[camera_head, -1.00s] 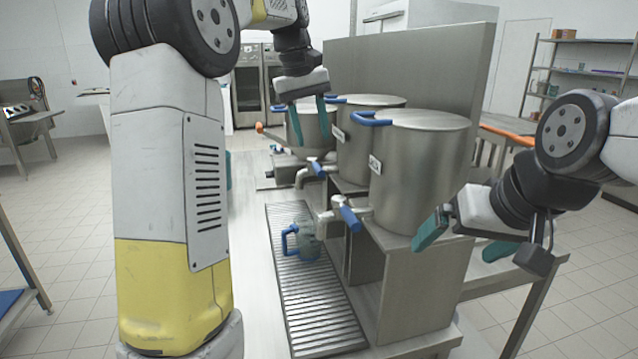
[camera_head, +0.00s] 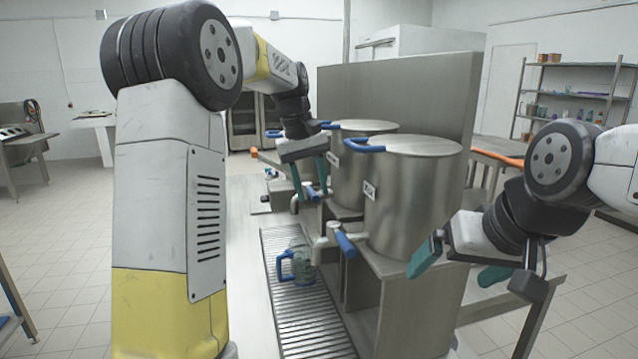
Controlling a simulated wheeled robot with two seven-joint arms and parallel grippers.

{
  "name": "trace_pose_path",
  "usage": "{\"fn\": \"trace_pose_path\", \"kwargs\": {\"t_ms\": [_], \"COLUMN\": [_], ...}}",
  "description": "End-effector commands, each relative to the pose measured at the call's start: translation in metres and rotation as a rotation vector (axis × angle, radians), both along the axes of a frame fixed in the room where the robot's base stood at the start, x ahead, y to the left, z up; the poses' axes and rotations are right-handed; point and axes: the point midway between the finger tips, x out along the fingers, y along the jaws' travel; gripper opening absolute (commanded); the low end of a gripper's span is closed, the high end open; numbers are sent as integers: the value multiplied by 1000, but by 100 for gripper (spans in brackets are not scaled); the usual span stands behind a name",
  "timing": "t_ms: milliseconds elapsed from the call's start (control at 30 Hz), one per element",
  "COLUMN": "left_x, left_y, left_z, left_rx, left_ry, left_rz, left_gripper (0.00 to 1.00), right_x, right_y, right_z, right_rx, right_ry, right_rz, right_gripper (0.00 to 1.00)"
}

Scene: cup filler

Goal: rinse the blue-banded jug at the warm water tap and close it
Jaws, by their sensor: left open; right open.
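The clear jug (camera_head: 301,264) with a blue handle stands upright on the slotted drip tray (camera_head: 303,315), below the spout of the nearer tap. That tap has a blue lever (camera_head: 346,245) and comes out of the nearest steel urn (camera_head: 410,205). A farther tap with a blue lever (camera_head: 312,194) sits at the second urn (camera_head: 347,180). My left gripper (camera_head: 310,190) is open, fingers down, at the farther tap's lever; I cannot tell whether it touches it. My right gripper (camera_head: 452,268) is open and empty in front of the nearest urn's stand, apart from the jug. I cannot read the urn labels.
A tall steel panel (camera_head: 440,85) stands behind the urns. The steel stand (camera_head: 410,300) under them has a front edge close to my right gripper. Bare counter (camera_head: 252,290) lies left of the drip tray. Shelves (camera_head: 570,90) stand far right.

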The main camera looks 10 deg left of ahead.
Motion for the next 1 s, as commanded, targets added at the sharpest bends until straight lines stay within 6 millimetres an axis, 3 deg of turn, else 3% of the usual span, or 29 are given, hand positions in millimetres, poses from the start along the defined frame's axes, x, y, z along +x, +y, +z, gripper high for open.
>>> {"fn": "trace_pose_path", "kwargs": {"t_ms": [67,200,300,600,1000], "left_x": [0,0,0,0,-2], "left_y": [0,0,0,2,21], "left_z": [0,0,0,0,1], "left_rx": [0,0,0,0,1], "left_ry": [0,0,0,-1,-2], "left_rz": [0,0,0,-18,-289], "left_gripper": [41,14,0,0,0], "right_x": [0,0,0,0,0], "right_y": [0,0,0,0,0], "right_z": [0,0,0,0,0], "right_rx": [0,0,0,0,0], "right_ry": [0,0,0,0,0], "right_rz": [0,0,0,0,0], "right_gripper": [98,98,98,98,98]}}
